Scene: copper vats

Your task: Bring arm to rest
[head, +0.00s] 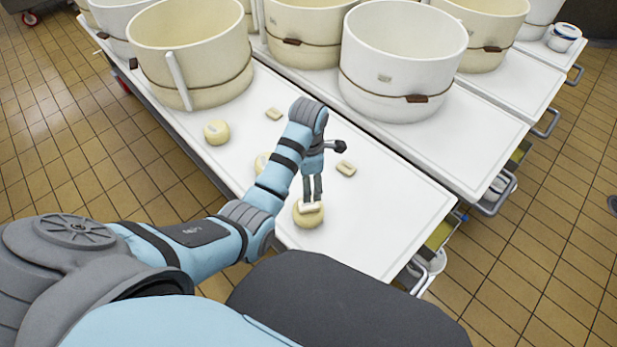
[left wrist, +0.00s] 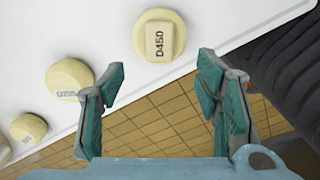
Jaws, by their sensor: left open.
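My left gripper (head: 312,194) points down just above a pale round cheese (head: 309,218) with a small labelled block (head: 311,206) lying on its top. In the left wrist view my left gripper (left wrist: 160,78) has its teal fingers wide apart with nothing between them. That view also shows the round cheese (left wrist: 178,17) with the block marked D450 (left wrist: 160,40) on it, beyond the fingertips and apart from them. The round and block rest on the white table (head: 385,225) near its front edge. My right gripper is not in view.
Another round (head: 217,132) stands farther left, and one (head: 261,164) is partly behind my arm. Loose blocks lie on the table (head: 273,113) and right of my gripper (head: 346,169). Large cream vats (head: 403,60) stand behind. The tiled floor (head: 530,265) is open at right.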

